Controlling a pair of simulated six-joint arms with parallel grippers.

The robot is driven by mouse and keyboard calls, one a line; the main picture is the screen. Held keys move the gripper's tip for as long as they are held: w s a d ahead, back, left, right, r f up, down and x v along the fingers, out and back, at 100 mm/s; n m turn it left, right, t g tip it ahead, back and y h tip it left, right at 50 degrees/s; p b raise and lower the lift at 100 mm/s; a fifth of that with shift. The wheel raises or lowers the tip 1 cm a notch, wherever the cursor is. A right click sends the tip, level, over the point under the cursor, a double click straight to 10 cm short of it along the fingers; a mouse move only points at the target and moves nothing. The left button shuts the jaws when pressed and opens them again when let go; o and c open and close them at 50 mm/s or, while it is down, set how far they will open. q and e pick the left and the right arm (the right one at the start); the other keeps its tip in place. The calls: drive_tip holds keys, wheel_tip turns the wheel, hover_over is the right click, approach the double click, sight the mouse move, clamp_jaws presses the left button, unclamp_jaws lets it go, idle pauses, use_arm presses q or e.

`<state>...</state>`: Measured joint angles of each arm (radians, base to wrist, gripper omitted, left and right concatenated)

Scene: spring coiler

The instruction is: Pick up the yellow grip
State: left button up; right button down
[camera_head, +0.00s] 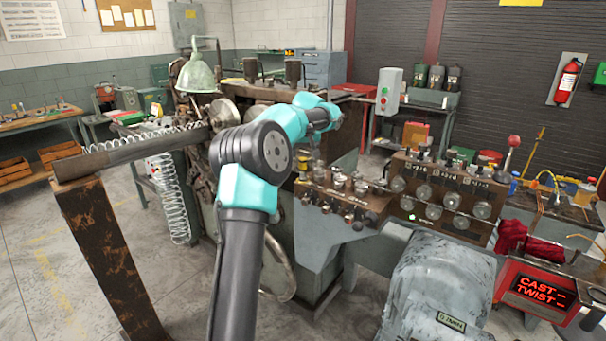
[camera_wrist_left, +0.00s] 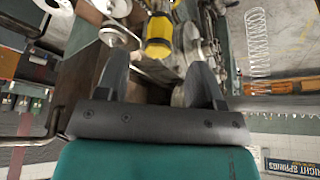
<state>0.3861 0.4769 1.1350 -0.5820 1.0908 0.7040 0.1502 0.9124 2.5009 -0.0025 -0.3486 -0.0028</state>
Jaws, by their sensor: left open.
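The yellow grip (camera_wrist_left: 158,36) shows in the left wrist view, ahead of my left gripper (camera_wrist_left: 158,64), between its fingers in the picture and a little beyond their tips. A small yellow piece (camera_head: 303,167) in the head view, at the left end of the row of controls, appears to be the same grip. My left gripper is open and empty. In the head view its fingers are hard to make out beyond the teal wrist. My right gripper is in neither view.
A control panel with several round knobs (camera_head: 448,197) stands to the right. A grey motor housing (camera_head: 437,285) is in front. A long steel bar (camera_head: 125,152) carries a spring on the left, with another coil (camera_head: 172,205) hanging below. A handwheel (camera_head: 282,268) is low beside my arm.

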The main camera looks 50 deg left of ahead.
sight(303, 158)
use_arm(q)
drive_tip(key=shift+x, duration=1.25)
drive_tip(key=shift+x, duration=2.6)
drive_tip(key=shift+w, duration=0.15)
drive_tip(key=shift+r, duration=0.1)
drive_tip(key=shift+c, duration=0.3)
clamp_jaws()
drive_tip(key=shift+r, duration=0.1)
drive_tip(key=shift+r, duration=1.75)
drive_tip(key=s+d+r, duration=0.1)
drive_tip(key=s+d, duration=0.9)
drive_tip(key=d, duration=0.2)
drive_tip(key=shift+s, duration=0.3)
